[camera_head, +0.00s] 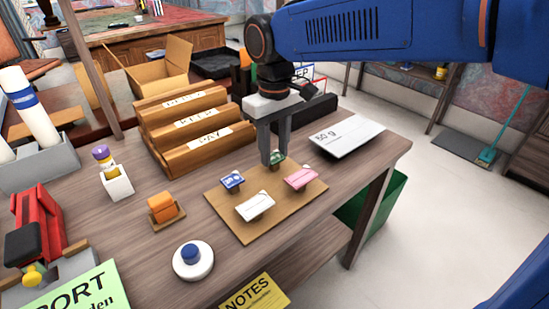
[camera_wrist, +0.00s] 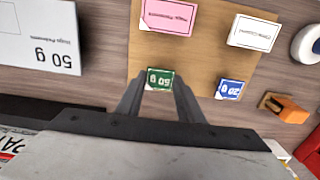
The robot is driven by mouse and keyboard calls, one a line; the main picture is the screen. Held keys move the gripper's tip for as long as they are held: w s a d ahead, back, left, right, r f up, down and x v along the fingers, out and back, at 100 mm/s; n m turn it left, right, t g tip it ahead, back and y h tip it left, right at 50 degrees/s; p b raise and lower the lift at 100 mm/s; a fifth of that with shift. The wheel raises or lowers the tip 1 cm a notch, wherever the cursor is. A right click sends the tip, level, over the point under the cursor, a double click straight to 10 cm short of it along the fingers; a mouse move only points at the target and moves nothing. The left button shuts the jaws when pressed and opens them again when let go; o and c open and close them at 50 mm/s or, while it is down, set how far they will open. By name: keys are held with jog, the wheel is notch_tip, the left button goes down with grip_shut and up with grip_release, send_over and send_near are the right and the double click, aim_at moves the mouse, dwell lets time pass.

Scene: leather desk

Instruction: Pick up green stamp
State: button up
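A small gap seems to show on the right side; contact is hard to tell. In the head view the fingers partly hide the stamp.
A blue stamp (camera_head: 232,180), a pink stamp (camera_head: 300,178) and a white stamp (camera_head: 255,206) share the board. A white "50 g" card (camera_head: 346,136) lies right of it. A wooden letter rack (camera_head: 190,130) stands behind left. An orange block (camera_head: 162,207) is left.

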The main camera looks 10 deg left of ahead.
jog(key=c, duration=0.4)
